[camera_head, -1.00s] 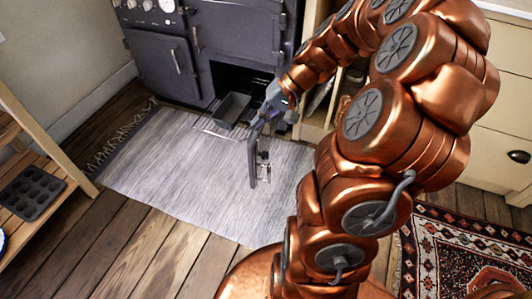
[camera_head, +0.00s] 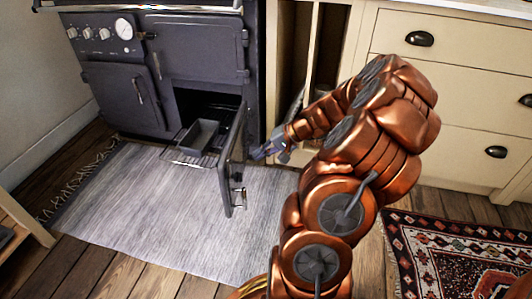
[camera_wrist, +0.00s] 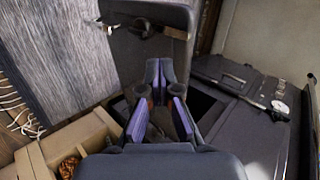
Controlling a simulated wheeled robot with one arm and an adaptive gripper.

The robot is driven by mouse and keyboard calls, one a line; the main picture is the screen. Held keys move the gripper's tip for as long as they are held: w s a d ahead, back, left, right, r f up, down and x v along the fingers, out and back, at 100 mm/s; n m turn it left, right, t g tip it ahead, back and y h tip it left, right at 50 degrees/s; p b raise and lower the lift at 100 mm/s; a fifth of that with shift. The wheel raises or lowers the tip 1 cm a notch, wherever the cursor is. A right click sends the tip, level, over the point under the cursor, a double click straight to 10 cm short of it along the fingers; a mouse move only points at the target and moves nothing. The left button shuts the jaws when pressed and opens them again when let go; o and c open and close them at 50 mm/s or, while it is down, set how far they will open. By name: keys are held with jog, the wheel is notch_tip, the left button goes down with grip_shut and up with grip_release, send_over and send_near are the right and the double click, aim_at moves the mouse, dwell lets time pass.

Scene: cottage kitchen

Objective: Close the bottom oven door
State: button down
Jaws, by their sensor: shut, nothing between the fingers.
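The bottom oven door (camera_head: 232,165) stands swung out from the dark grey oven (camera_head: 130,85), hinged at the right side of its dark opening. Its free edge, with metal fittings, points toward me over the rug. My gripper (camera_head: 257,153) is close to the right of the door, on its outer face side; I cannot tell whether it touches. In the wrist view the shut, empty fingers (camera_wrist: 160,72) point at the lower part of the door panel (camera_wrist: 150,55), with its handle (camera_wrist: 142,28) beyond them. The oven body (camera_wrist: 240,85) is on the right there.
A grey loaf tin (camera_head: 203,137) sits on a wire rack (camera_head: 190,158) sticking out of the opening. A grey rug (camera_head: 150,210) lies in front. Cream cabinets (camera_head: 450,100) stand at the right. A wooden box (camera_wrist: 40,155) with pinecones shows in the wrist view.

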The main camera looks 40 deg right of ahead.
aim_at(239, 173)
jog(key=w+a+f+b, duration=0.1)
jog(key=w+a+f, duration=0.1)
jog(key=w, duration=0.1)
jog(key=w+a+f+b, duration=0.1)
jog(key=w+a, duration=0.1)
jog(key=shift+w+f+b, duration=0.1)
jog(key=shift+f+b, duration=0.1)
jog(key=shift+b, duration=0.15)
jog(key=shift+w+a+r, duration=0.1)
jog(key=shift+w+a, duration=0.15)
jog(key=shift+w, duration=0.1)
jog(key=shift+a, duration=0.2)
jog(key=shift+d, duration=0.15)
